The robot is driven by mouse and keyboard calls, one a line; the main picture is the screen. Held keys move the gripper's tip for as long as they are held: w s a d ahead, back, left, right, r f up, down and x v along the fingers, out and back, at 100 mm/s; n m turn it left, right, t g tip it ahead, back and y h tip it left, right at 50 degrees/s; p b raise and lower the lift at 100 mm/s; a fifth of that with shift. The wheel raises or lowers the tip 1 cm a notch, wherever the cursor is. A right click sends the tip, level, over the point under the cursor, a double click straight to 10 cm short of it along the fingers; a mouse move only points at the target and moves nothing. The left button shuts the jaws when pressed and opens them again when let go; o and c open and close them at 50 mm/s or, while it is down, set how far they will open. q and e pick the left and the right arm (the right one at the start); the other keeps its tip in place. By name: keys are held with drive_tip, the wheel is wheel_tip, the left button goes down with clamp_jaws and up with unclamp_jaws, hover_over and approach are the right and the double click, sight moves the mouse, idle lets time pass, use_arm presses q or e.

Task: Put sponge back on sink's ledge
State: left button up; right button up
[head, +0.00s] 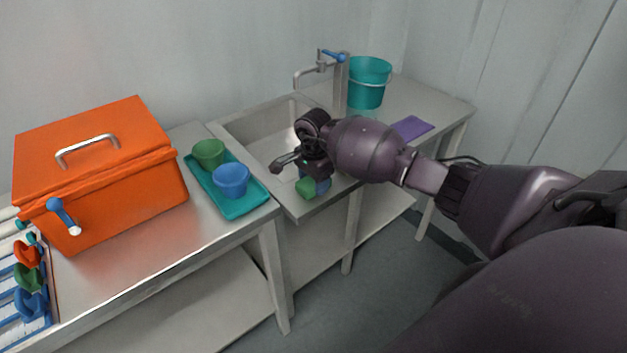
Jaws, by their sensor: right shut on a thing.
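The sponge (306,188) shows as a small green block with a bluish part behind it, low at my right gripper. My left gripper is out of view.
A teal tray (245,208) with a green cup (208,153) and a blue cup (231,180) stands left of the sink. An orange box (100,175) is further left. A faucet (320,68), teal bucket (369,82) and purple cloth (412,128) are behind and right.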

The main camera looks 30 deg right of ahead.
drive_tip(key=shift+f, duration=0.15)
drive_tip(key=o, duration=0.9)
